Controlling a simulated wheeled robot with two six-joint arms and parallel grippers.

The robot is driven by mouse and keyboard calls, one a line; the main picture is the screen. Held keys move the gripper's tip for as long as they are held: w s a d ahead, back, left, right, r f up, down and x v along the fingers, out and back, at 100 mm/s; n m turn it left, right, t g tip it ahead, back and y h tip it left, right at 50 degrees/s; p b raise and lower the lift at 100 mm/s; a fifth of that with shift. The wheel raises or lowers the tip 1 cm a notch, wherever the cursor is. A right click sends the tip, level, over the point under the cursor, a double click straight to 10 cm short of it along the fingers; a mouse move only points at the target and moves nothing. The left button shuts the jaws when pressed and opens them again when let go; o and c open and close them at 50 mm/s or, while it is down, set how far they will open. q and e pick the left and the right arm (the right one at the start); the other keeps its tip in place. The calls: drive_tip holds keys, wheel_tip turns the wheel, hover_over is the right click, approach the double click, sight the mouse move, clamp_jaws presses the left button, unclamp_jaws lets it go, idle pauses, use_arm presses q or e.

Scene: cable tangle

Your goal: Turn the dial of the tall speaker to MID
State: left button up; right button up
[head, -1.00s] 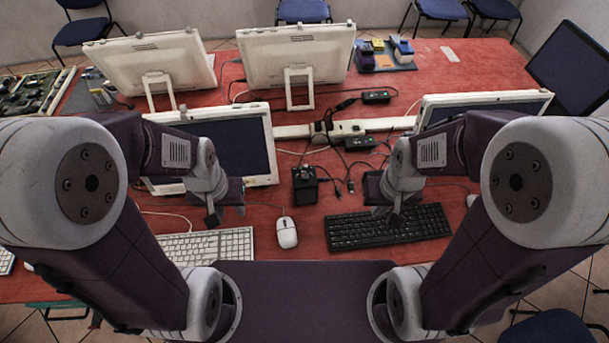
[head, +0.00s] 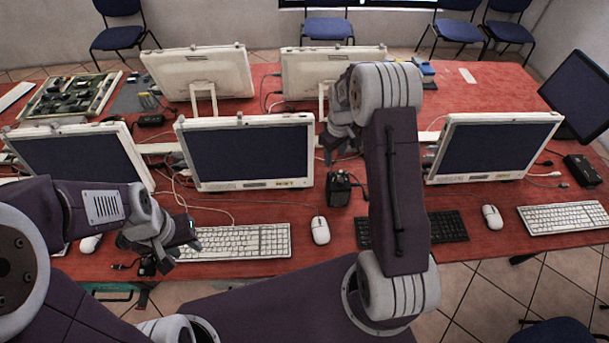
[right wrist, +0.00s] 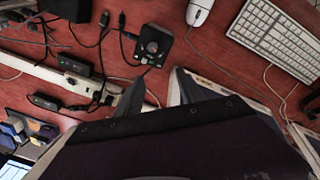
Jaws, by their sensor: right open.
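The tall speaker (head: 339,191) is a small dark box standing on the red table, right of the middle monitor. Its top face with a round dial (right wrist: 153,46) shows in the right wrist view; I cannot read the dial's setting. My right gripper (head: 336,152) is open, above and behind the speaker in the head view, apart from it. My left gripper (head: 187,240) hangs over the left end of the white keyboard, far from the speaker; its jaw opening is unclear.
Monitors (head: 248,155) and (head: 490,150) flank the speaker. A white mouse (head: 320,230) and a black keyboard (head: 448,226) lie in front, the keyboard partly hidden by my right arm. Cables and black adapters (right wrist: 75,66) lie behind the speaker around a white power strip (right wrist: 130,100).

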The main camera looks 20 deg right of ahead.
sight(340, 180)
drive_tip(key=shift+m+g, duration=0.3)
drive_tip(key=shift+g, duration=0.1)
drive_tip(key=s+d+f, duration=0.2)
drive_tip(key=d+f, duration=0.1)
drive_tip(key=shift+f+p, duration=0.1)
drive_tip(key=shift+p, duration=0.25)
drive_tip(key=f, duration=0.2)
drive_tip(key=f+p, duration=0.1)
drive_tip(key=f, duration=0.1)
drive_tip(key=f+p, duration=0.1)
drive_tip(key=f, duration=0.2)
drive_tip(key=shift+a+f, duration=0.1)
drive_tip(key=shift+a, duration=0.25)
drive_tip(key=shift+w+d+f, duration=0.1)
drive_tip(key=shift+d+f, duration=0.15)
drive_tip(key=shift+f, duration=0.2)
use_arm(q)
drive_tip(key=r, duration=0.2)
drive_tip(key=d+r, duration=0.1)
drive_tip(key=shift+r, duration=0.35)
use_arm(e)
drive_tip(key=shift+a, duration=0.1)
drive_tip(key=shift+r, duration=0.1)
drive_tip(key=c, duration=0.5)
drive_tip(key=shift+a, duration=0.1)
clamp_jaws()
